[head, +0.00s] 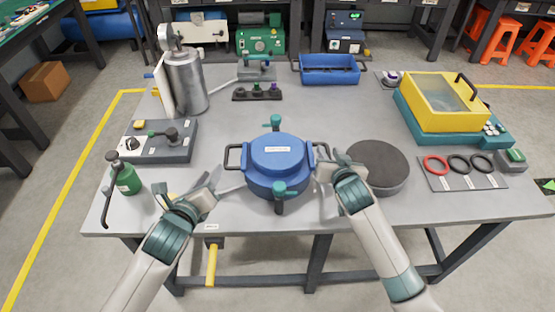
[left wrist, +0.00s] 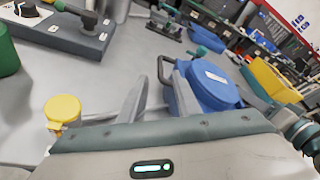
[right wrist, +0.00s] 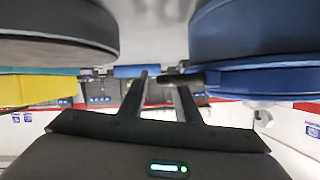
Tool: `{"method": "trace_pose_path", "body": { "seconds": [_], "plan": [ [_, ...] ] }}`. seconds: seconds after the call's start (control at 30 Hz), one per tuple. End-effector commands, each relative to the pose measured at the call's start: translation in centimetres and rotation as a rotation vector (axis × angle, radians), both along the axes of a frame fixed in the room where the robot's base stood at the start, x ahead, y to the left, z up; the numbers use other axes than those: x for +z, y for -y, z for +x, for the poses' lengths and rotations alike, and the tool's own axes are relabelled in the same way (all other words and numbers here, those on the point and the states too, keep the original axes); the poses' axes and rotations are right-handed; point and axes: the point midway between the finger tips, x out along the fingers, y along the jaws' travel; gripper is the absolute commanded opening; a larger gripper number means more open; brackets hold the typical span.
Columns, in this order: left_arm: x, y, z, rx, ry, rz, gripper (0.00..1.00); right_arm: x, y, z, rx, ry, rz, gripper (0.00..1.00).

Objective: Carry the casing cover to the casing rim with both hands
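The blue casing cover (head: 277,152) is a round lid with a black handle on each side, over the blue casing (head: 262,186) near the table's front. Teal clamps (head: 274,122) stand at the casing's back and front. In the right wrist view, cover (right wrist: 265,82) and casing (right wrist: 255,30) show as stacked layers; I cannot tell if they are fully seated. My left gripper (head: 228,178) is open, left of the left handle (left wrist: 171,92) and apart from it. My right gripper (right wrist: 157,77) is open at the right handle (right wrist: 190,78), whose bar reaches between the fingertips.
A dark round block (head: 376,167) stands close right of my right gripper. Sealing rings (head: 436,165) lie on a plate farther right. A green bottle (head: 126,180) and grey control box (head: 160,141) are at left. A blue tray (head: 329,69) is behind.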

Motion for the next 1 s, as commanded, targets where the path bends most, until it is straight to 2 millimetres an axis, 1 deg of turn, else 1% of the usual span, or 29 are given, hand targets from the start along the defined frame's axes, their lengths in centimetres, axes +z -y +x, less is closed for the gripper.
{"method": "trace_pose_path", "body": {
  "seconds": [0.33,0.53,0.67,1.0],
  "plan": [
    [0.0,0.0,0.0,0.0,0.0,0.0,0.3,0.0,0.0,-0.1,0.0,0.0,0.0,0.29],
    [0.0,0.0,0.0,0.0,0.0,0.0,0.3,0.4,0.1,-1.1,0.001,0.001,0.0,0.29],
    [0.0,0.0,0.0,0.0,0.0,0.0,0.3,0.9,0.2,-2.5,-0.001,0.0,0.002,0.29],
    [0.0,0.0,0.0,0.0,0.0,0.0,0.3,3.1,0.6,-7.8,0.001,0.0,0.001,0.29]
  ]
}}
